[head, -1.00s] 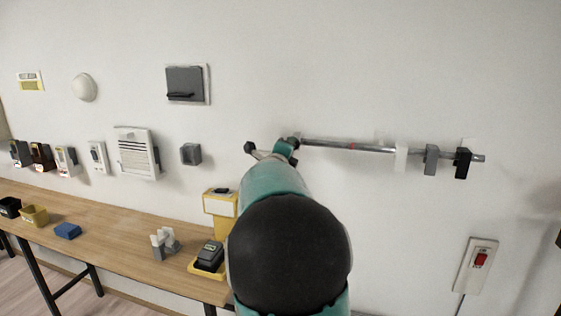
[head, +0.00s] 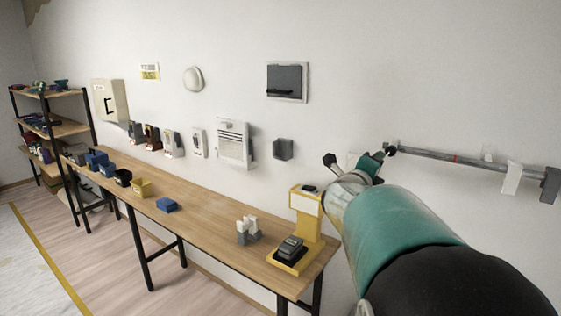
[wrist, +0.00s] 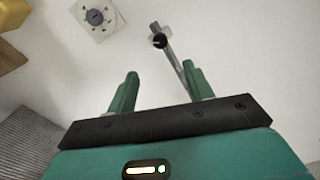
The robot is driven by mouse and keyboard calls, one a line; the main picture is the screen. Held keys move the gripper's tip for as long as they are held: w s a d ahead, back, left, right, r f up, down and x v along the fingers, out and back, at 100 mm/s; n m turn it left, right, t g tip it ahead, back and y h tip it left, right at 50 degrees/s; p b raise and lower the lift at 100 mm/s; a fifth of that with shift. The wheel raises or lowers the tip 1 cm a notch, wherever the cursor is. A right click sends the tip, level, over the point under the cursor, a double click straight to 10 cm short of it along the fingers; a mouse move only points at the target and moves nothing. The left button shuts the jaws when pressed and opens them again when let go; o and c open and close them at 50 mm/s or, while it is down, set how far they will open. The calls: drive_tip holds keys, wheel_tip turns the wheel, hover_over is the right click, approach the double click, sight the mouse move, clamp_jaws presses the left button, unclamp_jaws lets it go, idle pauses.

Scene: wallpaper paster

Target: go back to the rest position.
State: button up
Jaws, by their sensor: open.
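My gripper (head: 358,165) is at the end of my teal and black arm, held up in front of the white wall at the right of the head view. In the wrist view my gripper (wrist: 158,88) has its two green fingers apart with nothing between them. A metal rail (head: 450,158) on the wall begins just to the right of the gripper in the head view. The rail (wrist: 178,65) also shows beyond the fingers in the wrist view; whether they touch it cannot be told.
A shelf rack (head: 50,135) stands at the far left. Switches and a grey vent (head: 235,144) are on the wall. Floor in front is clear.

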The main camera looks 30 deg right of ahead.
drive_tip(key=w+a+n+t+y, duration=0.3)
drive_tip(key=a+n, duration=0.2)
drive_tip(key=a, duration=0.2)
drive_tip(key=w+a+n+t+y, duration=0.25)
drive_tip(key=a+n+y, duration=0.2)
drive_tip(key=a, duration=0.25)
drive_tip(key=s+a+f+n+y, duration=0.1)
drive_tip(key=a+f+n+y, duration=0.15)
drive_tip(key=a+n, duration=0.45)
drive_tip(key=s+a+f+n+y, duration=0.2)
drive_tip(key=a+n+y, duration=0.25)
drive_tip(key=a, duration=0.55)
drive_tip(key=s+a+f+n+g+y, duration=0.1)
drive_tip(key=s+a+f+n+g, duration=0.2)
drive_tip(key=s+a+f+n, duration=0.3)
drive_tip(key=s+a+f+n+g+y, duration=0.1)
drive_tip(key=s+a+f+n+g, duration=0.3)
drive_tip(key=s+n, duration=0.3)
drive_tip(key=s+a+f, duration=0.1)
drive_tip(key=s, duration=0.4)
drive_tip(key=shift+a+f+n, duration=0.35)
drive_tip(key=shift+a+n, duration=0.05)
